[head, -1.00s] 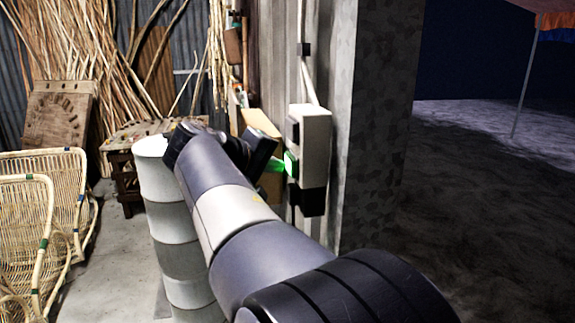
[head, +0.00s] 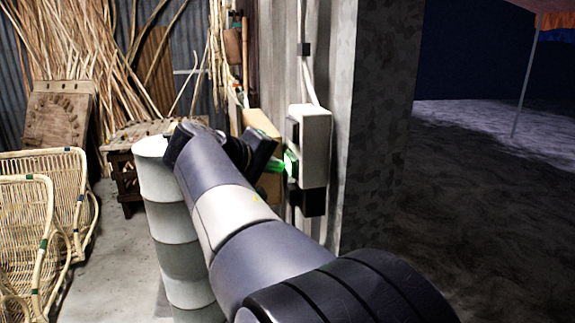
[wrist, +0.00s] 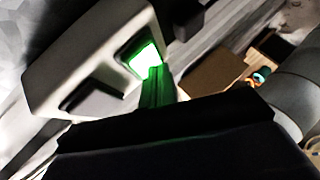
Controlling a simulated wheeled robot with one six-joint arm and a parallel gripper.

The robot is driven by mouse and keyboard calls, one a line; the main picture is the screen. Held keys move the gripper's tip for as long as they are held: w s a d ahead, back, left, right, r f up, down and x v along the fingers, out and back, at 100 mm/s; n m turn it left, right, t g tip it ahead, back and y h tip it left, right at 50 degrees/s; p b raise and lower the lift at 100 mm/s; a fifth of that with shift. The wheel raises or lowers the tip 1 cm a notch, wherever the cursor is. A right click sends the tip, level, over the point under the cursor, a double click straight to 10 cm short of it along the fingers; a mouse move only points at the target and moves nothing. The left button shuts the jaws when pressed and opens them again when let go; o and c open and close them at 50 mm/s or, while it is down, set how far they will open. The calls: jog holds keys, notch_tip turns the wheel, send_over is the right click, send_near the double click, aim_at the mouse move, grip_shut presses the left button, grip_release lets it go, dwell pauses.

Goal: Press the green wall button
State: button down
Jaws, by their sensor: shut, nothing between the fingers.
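The green button (head: 290,163) glows on the front of a pale wall box (head: 316,135). It also shows bright green in the wrist view (wrist: 145,60), in a dark frame on the box. My gripper (head: 277,166) is shut, its fingertips tinted green by the light, pointing right at the button. In the wrist view the fingertips (wrist: 155,85) reach the lower edge of the button. They look to be at or touching it, but I cannot tell whether it is pressed in. My wrist hides part of the fingers.
A white drum (head: 165,190) stands left of my arm. Rattan chairs (head: 45,210) and a workbench (head: 125,140) are farther left. A black part (head: 313,201) hangs below the wall box. A concrete pillar edge (head: 375,120) is right of it, with open dark ground beyond.

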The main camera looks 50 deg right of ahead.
dwell(0.7)
jog(key=shift+s+d, duration=0.2)
jog(key=shift+d, duration=0.15)
jog(key=shift+w+a, duration=0.1)
jog(key=shift+a, duration=0.2)
jog(key=shift+w+a, duration=0.1)
jog(key=shift+w, duration=0.05)
jog(key=w+a, duration=0.2)
jog(key=a, duration=0.1)
jog(key=w+a, duration=0.1)
jog(key=a, duration=0.1)
dwell(0.6)
